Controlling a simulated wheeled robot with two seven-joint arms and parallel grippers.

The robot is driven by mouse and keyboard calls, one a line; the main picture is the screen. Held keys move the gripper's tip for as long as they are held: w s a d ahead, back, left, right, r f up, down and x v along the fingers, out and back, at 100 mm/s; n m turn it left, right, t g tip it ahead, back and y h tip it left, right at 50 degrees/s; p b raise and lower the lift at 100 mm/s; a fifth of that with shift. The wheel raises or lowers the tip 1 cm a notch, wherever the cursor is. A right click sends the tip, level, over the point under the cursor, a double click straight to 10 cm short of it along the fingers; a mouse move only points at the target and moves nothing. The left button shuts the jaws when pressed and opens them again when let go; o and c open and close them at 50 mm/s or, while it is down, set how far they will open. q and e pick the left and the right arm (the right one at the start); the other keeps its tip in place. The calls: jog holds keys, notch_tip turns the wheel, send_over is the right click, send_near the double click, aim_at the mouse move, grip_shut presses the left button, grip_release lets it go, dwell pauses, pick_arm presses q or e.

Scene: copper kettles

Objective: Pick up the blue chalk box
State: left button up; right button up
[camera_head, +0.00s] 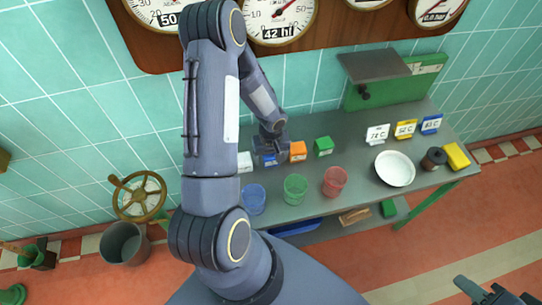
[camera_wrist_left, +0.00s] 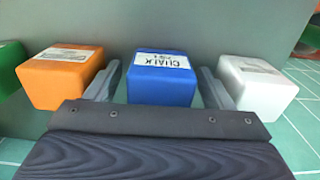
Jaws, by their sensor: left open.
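The blue chalk box (camera_wrist_left: 160,80) stands on the grey table, with a white CHALK label on top, in the left wrist view. My left gripper (camera_wrist_left: 159,72) is open, one finger on each side of the box; I cannot tell if either touches it. In the head view the blue box (camera_head: 268,160) is mostly hidden by my left gripper (camera_head: 272,148). My right gripper (camera_head: 487,291) is at the lower right corner of the head view, away from the table, partly cut off.
An orange box (camera_head: 298,150) and a white box (camera_head: 245,163) flank the blue one closely. A green box (camera_head: 323,146) stands further right. Blue (camera_head: 254,200), green (camera_head: 295,190) and red (camera_head: 334,181) cups stand in front. A white bowl (camera_head: 394,169) is to the right.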

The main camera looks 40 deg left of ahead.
pick_arm(q)
jog(key=c, duration=1.2)
jog(key=shift+o, duration=0.2)
jog(key=shift+r, duration=0.2)
